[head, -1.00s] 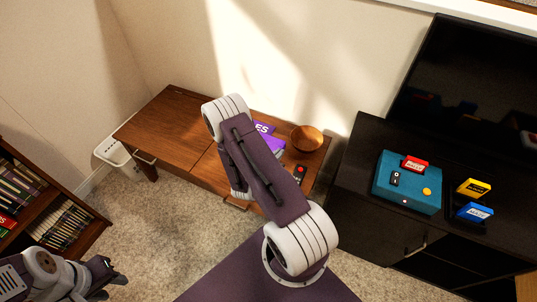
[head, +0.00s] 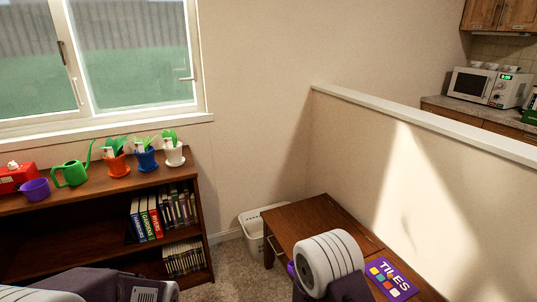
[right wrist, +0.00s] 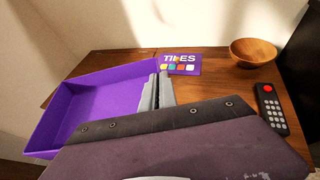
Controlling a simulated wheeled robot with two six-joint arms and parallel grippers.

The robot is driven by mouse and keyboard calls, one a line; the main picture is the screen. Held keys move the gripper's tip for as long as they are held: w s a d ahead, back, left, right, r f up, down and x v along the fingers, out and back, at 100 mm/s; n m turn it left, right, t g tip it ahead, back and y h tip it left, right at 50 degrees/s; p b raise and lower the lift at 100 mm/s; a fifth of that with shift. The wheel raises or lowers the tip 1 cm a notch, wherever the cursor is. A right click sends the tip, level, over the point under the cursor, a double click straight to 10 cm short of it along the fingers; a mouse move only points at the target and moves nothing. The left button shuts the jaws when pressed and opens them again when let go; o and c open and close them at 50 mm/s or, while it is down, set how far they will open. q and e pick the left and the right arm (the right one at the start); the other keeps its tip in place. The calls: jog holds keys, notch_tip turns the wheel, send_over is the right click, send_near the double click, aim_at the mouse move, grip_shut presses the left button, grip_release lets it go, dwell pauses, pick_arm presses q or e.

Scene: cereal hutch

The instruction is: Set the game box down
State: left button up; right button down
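An open, empty purple box (right wrist: 105,95) with low walls is at the left of the right wrist view, partly past the wooden table's left side. My right gripper (right wrist: 156,92) has its grey fingers close together at the box's right wall and appears shut on it. A sliver of purple (head: 291,269) shows beside my arm in the head view. A flat purple piece marked TILES (right wrist: 182,64) lies on the table behind the fingers, and it also shows in the head view (head: 390,278). I cannot tell whether the box touches the table. My left gripper is out of view.
The wooden table (head: 318,222) also holds a wooden bowl (right wrist: 253,52) and a black remote (right wrist: 271,108). A white basket (head: 252,226) stands on the floor beside it. A bookshelf (head: 195,182) with potted plants stands at left. A half wall (head: 420,165) is behind the table.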

jog(key=shift+n+t+y, duration=0.3)
jog(key=a, duration=0.1)
jog(key=a+r, duration=0.1)
jog(key=a, duration=0.1)
jog(key=a+r, duration=0.1)
jog(key=a, duration=0.1)
jog(key=shift+s+a+r, duration=0.1)
jog(key=shift+s+r, duration=0.15)
jog(key=s+a+r+m+g+h, duration=0.2)
jog(key=s, duration=0.6)
notch_tip(320, 180, up, 16)
jog(key=p, duration=2.1)
jog(key=shift+d, duration=0.2)
